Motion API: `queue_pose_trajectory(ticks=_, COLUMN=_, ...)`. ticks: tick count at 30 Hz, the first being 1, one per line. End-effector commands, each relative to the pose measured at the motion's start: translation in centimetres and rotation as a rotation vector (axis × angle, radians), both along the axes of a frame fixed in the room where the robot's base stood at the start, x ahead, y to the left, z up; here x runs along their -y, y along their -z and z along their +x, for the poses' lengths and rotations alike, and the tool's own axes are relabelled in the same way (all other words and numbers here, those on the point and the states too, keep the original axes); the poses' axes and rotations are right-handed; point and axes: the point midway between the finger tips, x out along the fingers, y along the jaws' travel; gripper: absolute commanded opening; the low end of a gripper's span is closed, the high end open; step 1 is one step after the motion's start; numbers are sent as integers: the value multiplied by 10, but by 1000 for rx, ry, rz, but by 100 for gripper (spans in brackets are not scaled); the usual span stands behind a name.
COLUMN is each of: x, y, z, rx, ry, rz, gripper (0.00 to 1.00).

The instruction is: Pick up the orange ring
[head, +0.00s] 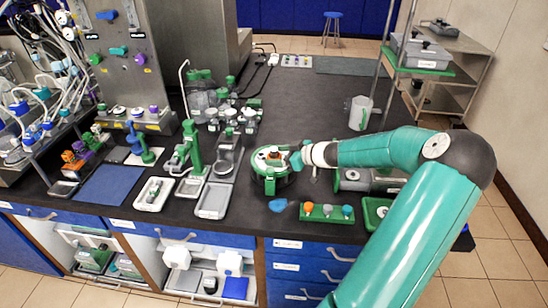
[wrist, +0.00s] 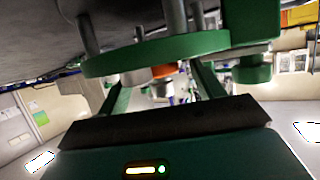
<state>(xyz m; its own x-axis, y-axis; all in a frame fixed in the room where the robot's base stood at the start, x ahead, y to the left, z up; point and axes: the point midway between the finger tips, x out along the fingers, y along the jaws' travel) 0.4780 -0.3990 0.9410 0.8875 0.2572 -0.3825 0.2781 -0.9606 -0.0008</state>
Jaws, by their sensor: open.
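An orange piece, which looks like the orange ring (head: 275,154), sits on top of a round green-based fixture (head: 268,186) near the front of the bench. In the wrist view the orange ring (wrist: 164,71) shows just beyond the fixture's green disc (wrist: 150,52), beside a white part. My gripper (head: 288,160) is at the right side of the fixture, close to the ring. In the wrist view my gripper (wrist: 160,84) is open, with its two fingers apart and the orange piece seen between them. The head view does not show whether the fingers touch anything.
A green rack (head: 327,213) with coloured knobs stands in front, beside a blue patch (head: 278,205). Grey trays (head: 215,200) and a green-posted stand (head: 192,145) are to the left. A clear jug (head: 360,113) stands behind my arm. The bench behind the fixture has free room.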

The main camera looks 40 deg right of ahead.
Motion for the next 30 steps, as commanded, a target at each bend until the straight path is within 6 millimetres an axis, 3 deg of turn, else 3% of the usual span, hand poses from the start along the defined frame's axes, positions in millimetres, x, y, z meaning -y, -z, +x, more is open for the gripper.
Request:
queue_pose_trajectory(ticks=7, x=0, y=1, z=1, rx=-1, ry=1, rz=-1, gripper=65)
queue_pose_trajectory(ticks=14, x=0, y=1, z=1, rx=-1, ry=1, rz=-1, gripper=20)
queue_pose_trajectory(ticks=23, x=0, y=-2, z=1, rx=-1, ry=1, rz=-2, gripper=20)
queue_pose_trajectory(ticks=30, x=1, y=-37, z=1, rx=0, ry=2, rz=-6, gripper=20)
